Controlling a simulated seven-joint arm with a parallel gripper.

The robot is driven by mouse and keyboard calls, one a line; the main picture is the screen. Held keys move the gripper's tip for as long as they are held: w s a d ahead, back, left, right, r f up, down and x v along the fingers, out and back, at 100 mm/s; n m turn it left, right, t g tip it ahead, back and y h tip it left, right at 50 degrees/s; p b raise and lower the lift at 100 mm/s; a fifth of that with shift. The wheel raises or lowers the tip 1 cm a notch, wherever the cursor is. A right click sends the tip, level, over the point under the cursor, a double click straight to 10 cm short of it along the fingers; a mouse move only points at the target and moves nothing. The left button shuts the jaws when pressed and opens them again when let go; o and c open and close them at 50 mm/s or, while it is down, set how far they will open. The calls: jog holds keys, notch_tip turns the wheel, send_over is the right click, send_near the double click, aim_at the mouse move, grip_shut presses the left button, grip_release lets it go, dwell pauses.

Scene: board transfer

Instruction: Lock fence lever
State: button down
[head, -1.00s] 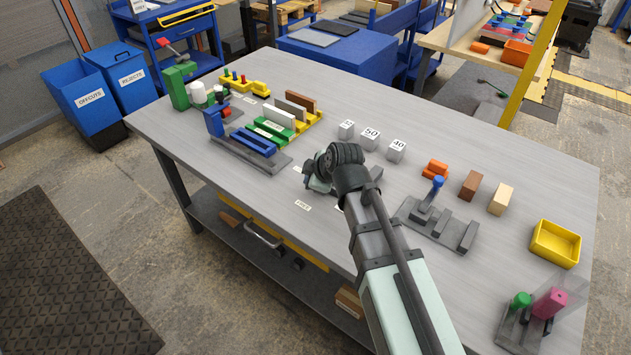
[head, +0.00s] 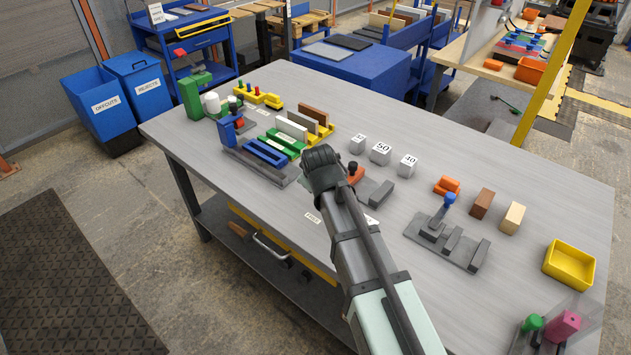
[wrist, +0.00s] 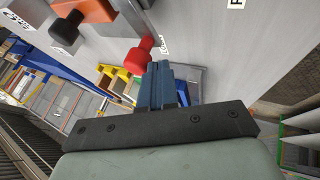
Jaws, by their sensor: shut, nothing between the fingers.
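A red-knobbed lever (wrist: 141,54) stands close to my gripper in the wrist view; I take it to be the fence lever. In the head view my arm hides it. My gripper (wrist: 161,66) has its blue fingers shut together with nothing between them. Its tips are just beside the red knob; whether they touch it I cannot tell. An orange block with a black knob (wrist: 65,28) lies farther left in the wrist view. It also shows just right of my wrist in the head view (head: 355,176), near a grey fixture (head: 373,190).
A blue channel fixture (head: 264,152) and a green and yellow rack (head: 291,142) stand to the left. Number-marked cubes (head: 381,150) stand behind my wrist. A grey fixture with a blue knob (head: 447,240) and a yellow tray (head: 569,265) are to the right. The front table edge is near.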

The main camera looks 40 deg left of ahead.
jog(key=shift+w+a, duration=0.4)
jog(key=shift+w, duration=0.25)
jog(key=shift+s, duration=0.1)
dwell(0.3)
jog(key=s, duration=0.2)
jog(key=s+a, duration=0.1)
jog(key=s, duration=0.1)
jog(key=shift+s+r, duration=0.1)
jog(key=shift+r, duration=0.05)
jog(key=a+v, duration=0.1)
jog(key=v, duration=0.8)
jog(key=shift+s+a+r, duration=0.2)
jog(key=shift+s+r, duration=0.1)
jog(key=shift+s, duration=0.2)
jog(key=shift+a, duration=0.1)
